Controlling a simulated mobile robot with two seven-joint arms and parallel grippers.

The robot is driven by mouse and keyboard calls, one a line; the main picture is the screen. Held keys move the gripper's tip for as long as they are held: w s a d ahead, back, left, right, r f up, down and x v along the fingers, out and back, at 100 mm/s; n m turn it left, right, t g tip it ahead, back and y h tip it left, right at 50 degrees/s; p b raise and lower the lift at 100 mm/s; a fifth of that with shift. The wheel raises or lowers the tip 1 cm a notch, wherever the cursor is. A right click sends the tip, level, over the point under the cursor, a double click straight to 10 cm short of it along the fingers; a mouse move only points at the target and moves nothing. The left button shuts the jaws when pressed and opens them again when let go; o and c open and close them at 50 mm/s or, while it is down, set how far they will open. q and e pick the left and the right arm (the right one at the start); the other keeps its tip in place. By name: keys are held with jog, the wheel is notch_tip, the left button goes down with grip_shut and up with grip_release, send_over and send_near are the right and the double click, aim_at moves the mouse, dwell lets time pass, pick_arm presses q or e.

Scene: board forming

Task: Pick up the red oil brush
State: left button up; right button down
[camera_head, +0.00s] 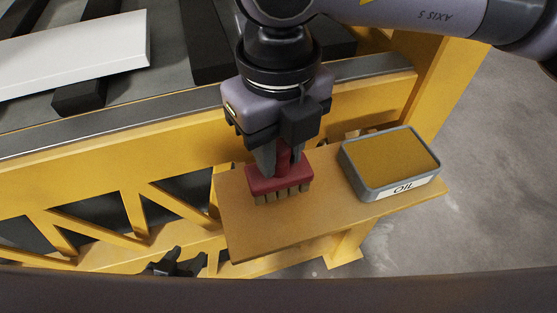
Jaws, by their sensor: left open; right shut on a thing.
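The red oil brush (280,178) has a red block and handle with tan bristles pointing down. It is over the left part of the yellow shelf (275,227). My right gripper (279,160) comes from above and is shut on the brush's handle, hiding part of it. I cannot tell whether the bristles touch the shelf. My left gripper (182,262) shows only as dark fingertips near the bottom edge, left of the shelf. It is open and apart from the brush.
A grey oil tray (407,187) with an amber surface and an "OIL" label is on the shelf, right of the brush. A yellow frame (120,180) runs behind. A white board (75,50) lies on dark bars at the upper left. Grey floor is open at the right.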

notch_tip(320, 180, up, 17)
jog(key=shift+f, duration=0.2)
jog(key=c, duration=1.4)
grip_release()
jog(key=c, duration=0.4)
